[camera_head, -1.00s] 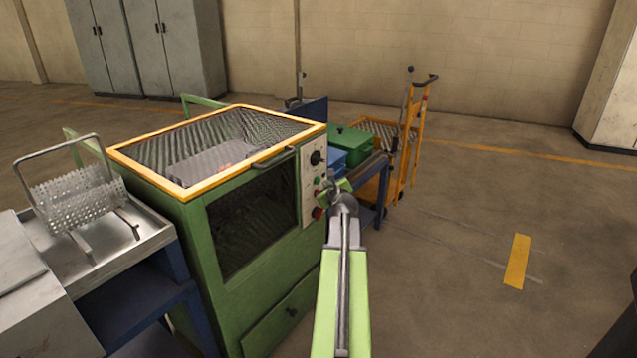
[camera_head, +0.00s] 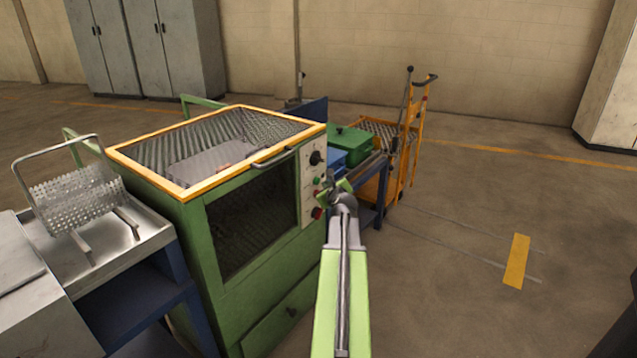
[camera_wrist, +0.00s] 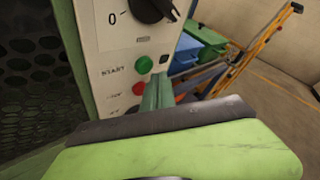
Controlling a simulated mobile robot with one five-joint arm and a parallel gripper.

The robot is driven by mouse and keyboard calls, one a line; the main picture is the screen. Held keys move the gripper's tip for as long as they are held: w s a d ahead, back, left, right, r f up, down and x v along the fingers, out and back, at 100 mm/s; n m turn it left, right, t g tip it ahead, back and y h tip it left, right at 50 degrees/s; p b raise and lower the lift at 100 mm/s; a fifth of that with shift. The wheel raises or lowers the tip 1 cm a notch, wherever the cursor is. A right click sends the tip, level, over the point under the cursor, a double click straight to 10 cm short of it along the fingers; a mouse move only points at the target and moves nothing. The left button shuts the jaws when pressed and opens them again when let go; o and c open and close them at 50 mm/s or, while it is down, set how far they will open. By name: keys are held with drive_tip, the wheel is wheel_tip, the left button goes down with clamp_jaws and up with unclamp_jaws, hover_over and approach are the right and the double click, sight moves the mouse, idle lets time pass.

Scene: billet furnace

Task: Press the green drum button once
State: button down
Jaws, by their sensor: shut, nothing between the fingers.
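The green drum button (camera_wrist: 144,65) is a round button beside the word START on the pale control panel (camera_wrist: 117,58). It also shows small in the head view (camera_head: 316,181), on the right front of the green machine. My gripper (camera_wrist: 159,78) is shut and empty. In the wrist view its fingertips appear just below and right of the green button, in front of the panel's right edge. I cannot tell the gap in depth, and no contact shows. In the head view my gripper (camera_head: 330,190) is right beside the panel.
A red button (camera_wrist: 139,88) sits just below the green one, partly beside my fingers. A black knob (camera_wrist: 150,8) is above. The green machine (camera_head: 255,270) has a mesh-covered orange-framed lid (camera_head: 160,181). Blue and green bins and an orange trolley (camera_head: 415,130) stand behind. Floor at right is clear.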

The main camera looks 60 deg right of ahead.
drive_tip(key=shift+w, duration=0.1)
idle(0.4)
drive_tip(key=shift+w, duration=0.35)
